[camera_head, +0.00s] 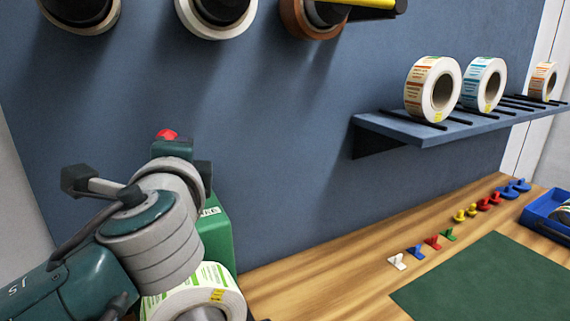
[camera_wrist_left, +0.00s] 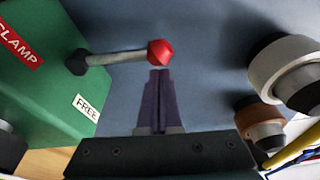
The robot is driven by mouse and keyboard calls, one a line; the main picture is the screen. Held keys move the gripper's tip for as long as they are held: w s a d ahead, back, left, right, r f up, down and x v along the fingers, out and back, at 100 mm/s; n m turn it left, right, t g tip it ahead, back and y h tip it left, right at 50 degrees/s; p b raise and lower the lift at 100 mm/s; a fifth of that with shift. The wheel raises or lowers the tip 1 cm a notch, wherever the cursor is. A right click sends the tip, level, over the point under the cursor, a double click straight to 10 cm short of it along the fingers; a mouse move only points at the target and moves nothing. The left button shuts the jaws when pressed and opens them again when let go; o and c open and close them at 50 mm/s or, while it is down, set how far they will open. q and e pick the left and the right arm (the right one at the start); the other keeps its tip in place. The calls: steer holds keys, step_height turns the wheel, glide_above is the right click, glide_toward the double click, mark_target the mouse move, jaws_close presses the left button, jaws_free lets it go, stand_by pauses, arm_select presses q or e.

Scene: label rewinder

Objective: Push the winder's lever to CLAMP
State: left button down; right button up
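The green winder (camera_head: 219,235) stands at lower left in the head view, partly behind my left arm. In the left wrist view its body (camera_wrist_left: 45,95) carries a red CLAMP label (camera_wrist_left: 20,42) and a white FREE label (camera_wrist_left: 87,107). The lever (camera_wrist_left: 118,57) sticks out from a dark pivot to a red knob (camera_wrist_left: 160,52); the knob also shows in the head view (camera_head: 166,135). My left gripper (camera_wrist_left: 159,75) is shut and empty, fingertips right by the knob; I cannot tell if they touch. In the head view, my arm hides the fingers. My right gripper is not in view.
A label roll (camera_head: 212,281) sits at the winder's front. Several rolls hang on the blue wall above. A shelf (camera_head: 430,133) with rolls is at right. Small colored hooks, a green mat (camera_head: 490,285) and a blue bin (camera_head: 545,215) lie on the wooden table.

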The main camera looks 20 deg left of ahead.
arm_select(q)
steer(key=s+a+n+t+y+b, duration=0.1)
steer(key=s+a+n+b, duration=0.4)
steer(key=n+b, duration=0.4)
steer(key=shift+s+f+y+b, duration=0.3)
steer(key=shift+s+b, duration=0.2)
steer(key=shift+b, duration=0.25)
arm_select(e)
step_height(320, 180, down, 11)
arm_select(q)
steer(key=shift+a, duration=0.15)
